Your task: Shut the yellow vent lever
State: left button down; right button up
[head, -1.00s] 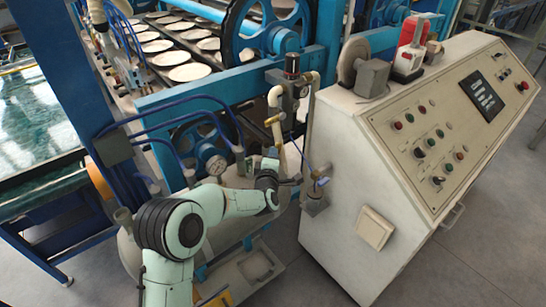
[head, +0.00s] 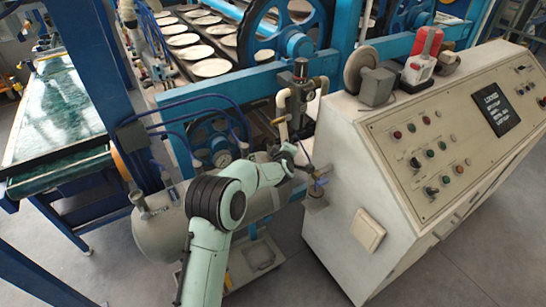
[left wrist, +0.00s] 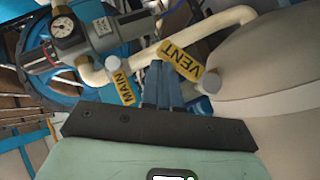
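The yellow vent lever (left wrist: 182,60), marked VENT, shows in the left wrist view, slanting beside a cream pipe and a rounded cream tank. A second yellow lever (left wrist: 121,84), marked MAIN, is to its left. My left gripper (left wrist: 163,68) has its narrow fingers side by side, shut, with the tips close to the left end of the vent lever. Whether they touch it, I cannot tell. In the head view my left gripper (head: 308,163) is small, near the pipework beside the console. The vent lever cannot be made out there. My right gripper is not in view.
A slanted cream control console (head: 345,180) stands right of my arm. A grey tank (head: 165,235) lies left of my arm.

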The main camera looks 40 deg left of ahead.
pick_arm(q)
jog(key=shift+w+d+f, duration=0.3)
jog(key=shift+w+f, duration=0.2)
jog(key=shift+w, duration=0.15)
jog(key=shift+w+d+f, duration=0.25)
jog(key=shift+w+f, duration=0.25)
jog(key=shift+w, duration=0.15)
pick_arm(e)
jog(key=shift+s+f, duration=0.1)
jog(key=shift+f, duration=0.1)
pick_arm(q)
jog(key=shift+w, duration=0.1)
